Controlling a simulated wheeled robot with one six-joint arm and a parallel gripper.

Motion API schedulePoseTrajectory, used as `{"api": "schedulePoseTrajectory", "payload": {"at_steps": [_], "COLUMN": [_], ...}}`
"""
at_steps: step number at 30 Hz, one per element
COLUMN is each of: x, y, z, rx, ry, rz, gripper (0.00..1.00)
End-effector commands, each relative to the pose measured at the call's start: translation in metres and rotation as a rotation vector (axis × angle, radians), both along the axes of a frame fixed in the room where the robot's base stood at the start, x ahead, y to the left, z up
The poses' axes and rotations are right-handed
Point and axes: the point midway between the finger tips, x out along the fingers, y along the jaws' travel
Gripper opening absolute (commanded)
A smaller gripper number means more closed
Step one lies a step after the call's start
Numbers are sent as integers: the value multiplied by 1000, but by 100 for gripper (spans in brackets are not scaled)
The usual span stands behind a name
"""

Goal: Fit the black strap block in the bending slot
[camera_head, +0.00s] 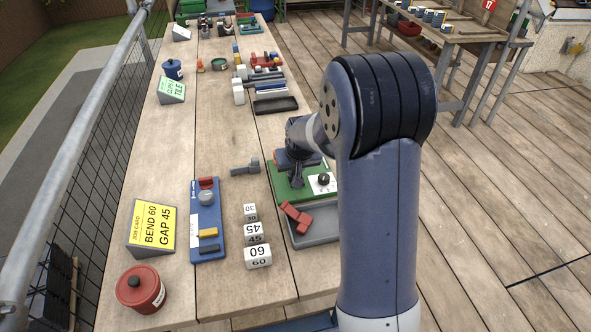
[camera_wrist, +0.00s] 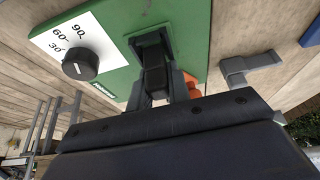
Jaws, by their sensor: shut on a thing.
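My gripper (camera_wrist: 157,88) is shut on the black strap block (camera_wrist: 154,76), which shows between its fingers in the wrist view. The block is over the green bending board (camera_wrist: 118,72), close to a dark fitting (camera_wrist: 150,42) on it. I cannot tell whether the block is inside the slot or just above it. The board carries a white dial plate with 30, 60 and 90 and a black knob (camera_wrist: 80,64). In the head view my gripper (camera_head: 296,182) is low over the green board (camera_head: 285,194), and my arm hides part of it.
A grey hooked piece (camera_head: 246,168) lies left of the board. A grey tray (camera_head: 318,238) with red pieces is in front. A blue board (camera_head: 208,247), white number blocks (camera_head: 257,256), a yellow card (camera_head: 157,228) and a red pot (camera_head: 140,290) stand leftward.

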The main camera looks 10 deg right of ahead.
Motion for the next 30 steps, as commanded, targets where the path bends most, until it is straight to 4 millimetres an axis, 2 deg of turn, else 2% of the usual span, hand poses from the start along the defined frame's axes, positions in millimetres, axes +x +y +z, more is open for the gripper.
{"api": "schedulePoseTrajectory", "payload": {"at_steps": [1, 12, 13, 18, 23, 24, 30], "x": [-4, -6, -6, -6, -6, -6, -5], "y": [0, 0, 0, 0, 0, 0, 0], "z": [-9, -12, -12, -12, -6, -3, 14], "rx": [0, 0, 0, 0, 0, 0, 0], "ry": [18, 24, 24, 25, 25, 25, 21], "rz": [0, 0, 0, 0, 0, 0, 0], "gripper": [0, 0, 20, 34, 37, 41, 43]}}
